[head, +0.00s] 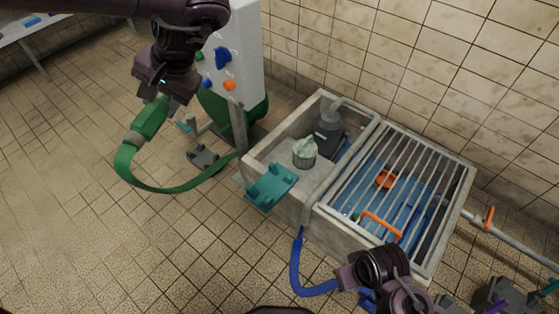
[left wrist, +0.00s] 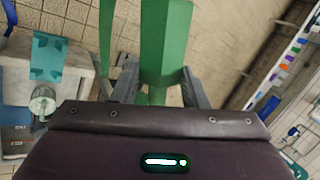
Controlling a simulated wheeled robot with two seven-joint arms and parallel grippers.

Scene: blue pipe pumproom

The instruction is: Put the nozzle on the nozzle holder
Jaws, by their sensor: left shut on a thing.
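My left gripper (head: 160,92) is shut on the green nozzle (head: 150,118), high above the floor at left. The nozzle tilts down to the left, with a green hose (head: 165,190) looping from its lower end. In the left wrist view the nozzle (left wrist: 165,45) stands between the two fingers (left wrist: 150,92). A teal bracket (head: 270,186), which looks like the nozzle holder, sits on the trough's near left edge, empty and apart from the nozzle. It also shows in the left wrist view (left wrist: 48,58). My right gripper (head: 362,285) is at the lower right; its jaws are unclear.
The stone trough (head: 255,160) holds a grey pump-like thing (head: 328,135) and a pale cup-like thing (head: 305,152). A metal grate (head: 400,165) covers its right basin. A white panel (head: 235,60) stands behind the nozzle. A blue hose (head: 296,262) hangs in front. Left floor is mostly clear.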

